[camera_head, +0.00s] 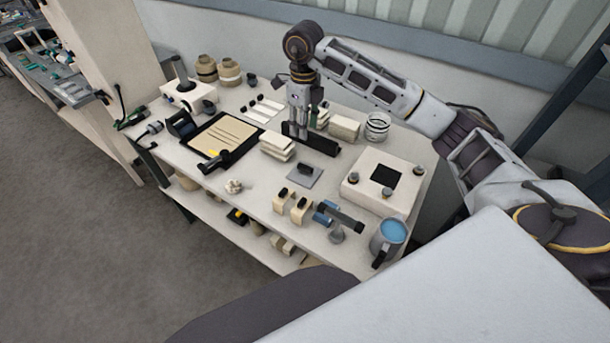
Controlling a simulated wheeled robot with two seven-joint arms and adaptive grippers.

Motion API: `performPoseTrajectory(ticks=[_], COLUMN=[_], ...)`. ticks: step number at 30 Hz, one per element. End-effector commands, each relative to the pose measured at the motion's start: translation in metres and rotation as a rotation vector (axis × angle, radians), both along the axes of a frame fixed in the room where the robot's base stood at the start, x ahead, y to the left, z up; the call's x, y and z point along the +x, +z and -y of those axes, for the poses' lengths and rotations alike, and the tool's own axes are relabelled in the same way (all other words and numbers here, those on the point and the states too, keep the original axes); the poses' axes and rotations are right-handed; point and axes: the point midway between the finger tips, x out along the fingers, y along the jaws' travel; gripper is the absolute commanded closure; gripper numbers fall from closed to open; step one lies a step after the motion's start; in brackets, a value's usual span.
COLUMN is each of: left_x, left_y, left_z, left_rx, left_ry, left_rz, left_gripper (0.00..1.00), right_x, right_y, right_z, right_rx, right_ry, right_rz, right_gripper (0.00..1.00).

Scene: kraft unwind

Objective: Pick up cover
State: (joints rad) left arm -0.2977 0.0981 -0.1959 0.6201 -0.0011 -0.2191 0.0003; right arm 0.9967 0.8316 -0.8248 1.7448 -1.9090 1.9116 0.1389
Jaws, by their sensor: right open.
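A small grey square plate with a black grip, which looks like the cover (301,178), lies flat on the table near its middle. A white box (360,190) with a dark square opening in its top and several knobs stands to its right. My right gripper (296,131) points down over the back middle of the table, behind the plate and apart from it. It is open, with nothing visible held. A dark bar-shaped piece (322,145) is right beside its fingertips; I cannot tell whether they touch. My left gripper is out of view.
A black-framed tray (202,150) lies to the left. A blue-topped mug (388,238) stands near the front right edge. Bare table shows left of the plate.

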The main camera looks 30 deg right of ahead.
Motion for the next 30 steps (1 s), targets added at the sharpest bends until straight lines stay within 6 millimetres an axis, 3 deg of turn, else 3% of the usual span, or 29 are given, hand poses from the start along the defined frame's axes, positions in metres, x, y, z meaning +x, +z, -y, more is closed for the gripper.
performPoseTrajectory(ticks=[3,10,30], left_x=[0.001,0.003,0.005], left_y=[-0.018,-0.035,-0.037], left_z=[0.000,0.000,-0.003], left_rx=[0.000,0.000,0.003], left_ry=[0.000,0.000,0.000], left_rz=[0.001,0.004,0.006], left_gripper=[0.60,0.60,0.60], right_x=[0.000,0.000,0.000], right_y=[-0.019,-0.035,-0.043], right_z=[0.000,0.000,0.000], right_rx=[0.000,0.000,-0.001], right_ry=[0.000,0.000,0.000], right_rz=[0.000,0.000,-0.001], right_gripper=[0.57,0.57,0.57])
